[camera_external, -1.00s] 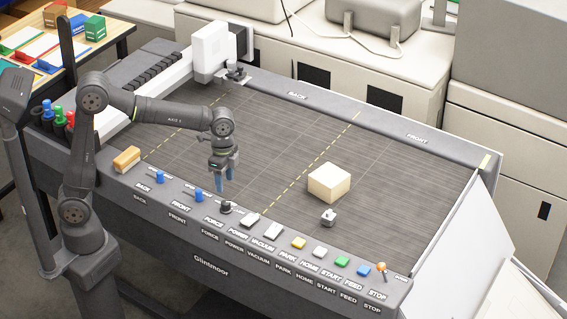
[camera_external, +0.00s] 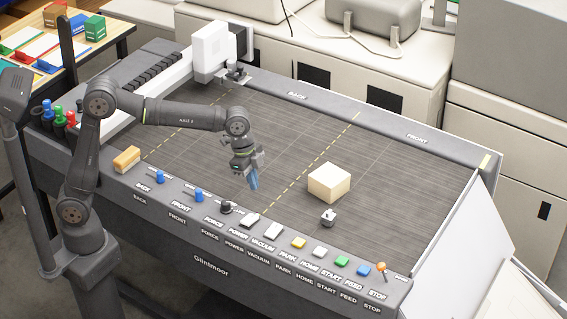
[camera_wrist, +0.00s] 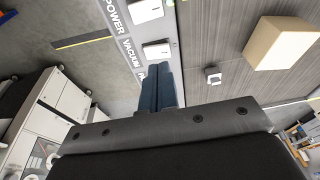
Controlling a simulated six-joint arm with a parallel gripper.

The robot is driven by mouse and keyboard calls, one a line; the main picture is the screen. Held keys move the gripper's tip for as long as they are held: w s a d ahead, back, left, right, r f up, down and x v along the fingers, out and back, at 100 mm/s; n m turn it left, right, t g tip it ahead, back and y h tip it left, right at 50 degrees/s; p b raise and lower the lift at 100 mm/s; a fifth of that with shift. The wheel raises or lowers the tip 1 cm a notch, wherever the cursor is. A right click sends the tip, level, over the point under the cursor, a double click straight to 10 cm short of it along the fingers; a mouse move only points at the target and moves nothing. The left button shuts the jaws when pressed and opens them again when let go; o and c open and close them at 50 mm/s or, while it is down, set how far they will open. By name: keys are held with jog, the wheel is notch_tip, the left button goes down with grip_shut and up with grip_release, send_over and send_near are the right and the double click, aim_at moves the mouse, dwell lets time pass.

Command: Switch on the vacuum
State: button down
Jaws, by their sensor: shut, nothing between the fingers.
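The vacuum switch (camera_external: 273,231) is a white rocker on the front control panel, above the label VACUUM. In the wrist view the vacuum switch (camera_wrist: 157,50) shows just beyond my fingertips, beside its label. The similar power switch (camera_external: 248,222) sits to its left, and shows above it in the wrist view (camera_wrist: 146,11). My gripper (camera_external: 253,184) has blue fingers, shut and empty. It hangs tilted over the cutting bed, behind the panel and apart from the switches. In the wrist view the shut fingers (camera_wrist: 157,75) point toward the vacuum switch.
A black force knob (camera_external: 226,207) is left of the power switch. Yellow, white, green and blue buttons and an orange-topped stop control (camera_external: 381,267) run right. A cream block (camera_external: 329,182) and a small metal piece (camera_external: 328,216) lie on the bed. The bed between them and my gripper is clear.

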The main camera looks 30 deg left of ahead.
aim_at(277, 226)
jog(key=shift+m+h, duration=0.3)
jog(key=shift+h, duration=0.2)
jog(key=d, duration=0.1)
jog(key=d+r, duration=0.1)
jog(key=d, duration=0.2)
jog(key=shift+s+r, duration=0.35)
jog(key=shift+r, duration=0.05)
jog(key=x, duration=0.8)
jog(key=a+x, duration=0.1)
jog(key=x, duration=0.4)
jog(key=shift+w+f, duration=0.15)
jog(key=shift+w, duration=0.2)
jog(key=shift+f, duration=0.45)
jog(key=shift+w, duration=0.15)
